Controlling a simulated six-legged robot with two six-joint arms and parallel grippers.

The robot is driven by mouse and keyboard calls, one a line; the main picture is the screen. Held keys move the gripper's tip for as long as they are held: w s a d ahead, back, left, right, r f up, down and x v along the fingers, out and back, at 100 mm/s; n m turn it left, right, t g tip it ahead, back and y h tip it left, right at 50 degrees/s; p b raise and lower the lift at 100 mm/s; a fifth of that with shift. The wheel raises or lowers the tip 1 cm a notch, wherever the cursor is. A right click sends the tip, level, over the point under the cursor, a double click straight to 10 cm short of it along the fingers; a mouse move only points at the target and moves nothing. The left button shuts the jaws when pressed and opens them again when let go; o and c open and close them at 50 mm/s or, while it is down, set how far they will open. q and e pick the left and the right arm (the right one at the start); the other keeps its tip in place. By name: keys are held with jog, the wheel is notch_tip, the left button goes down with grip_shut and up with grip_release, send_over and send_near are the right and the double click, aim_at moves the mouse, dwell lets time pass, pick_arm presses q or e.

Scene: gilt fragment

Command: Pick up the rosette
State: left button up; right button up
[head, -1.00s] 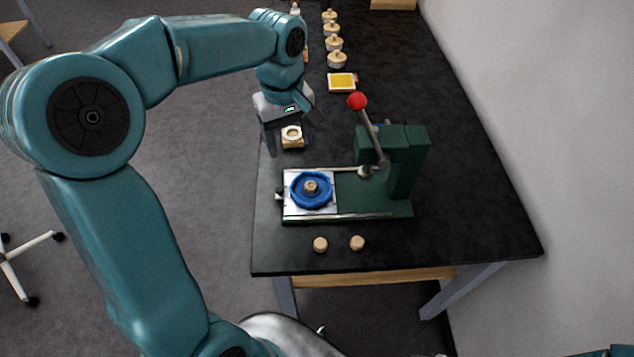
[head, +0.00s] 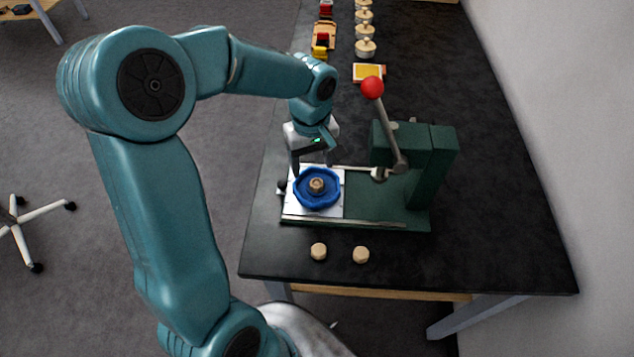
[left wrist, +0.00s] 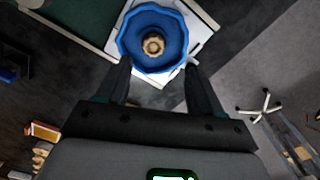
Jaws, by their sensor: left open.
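The rosette appears to be the small tan, scalloped piece (head: 317,185) in the middle of a blue ring-shaped holder (head: 300,199). In the left wrist view the rosette (left wrist: 153,45) sits at the holder's centre (left wrist: 133,33). The holder rests on a pale plate (head: 334,211) at the left end of a green press (head: 445,160). My left gripper (head: 312,168) is open and empty, at the far side of the holder. In the left wrist view its fingers (left wrist: 158,66) point toward the holder, with the rosette just beyond and between the tips. My right gripper is not seen.
The press has a lever with a red knob (head: 372,87) right of my gripper. Two small wooden discs (head: 319,251) (head: 361,254) lie in front. A yellow pad (head: 368,72) and a row of knobbed stamps (head: 365,47) stand farther back. The black tabletop (head: 490,240) is clear at right.

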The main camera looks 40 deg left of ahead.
aim_at(317, 183)
pick_arm(q)
jog(key=shift+w+d+f, duration=0.2)
jog(key=shift+f, duration=0.55)
notch_tip(317, 183, down, 5)
jog(key=shift+w+d+r+p, duration=0.1)
jog(key=shift+w+r+p, duration=0.1)
jog(key=shift+p, duration=0.35)
jog(key=shift+w+f, duration=0.1)
jog(key=shift+f, duration=0.2)
jog(key=shift+s+r, duration=0.1)
jog(key=shift+s, duration=0.1)
jog(key=c, duration=0.3)
jog(key=shift+w, duration=0.1)
jog(key=c, duration=0.8)
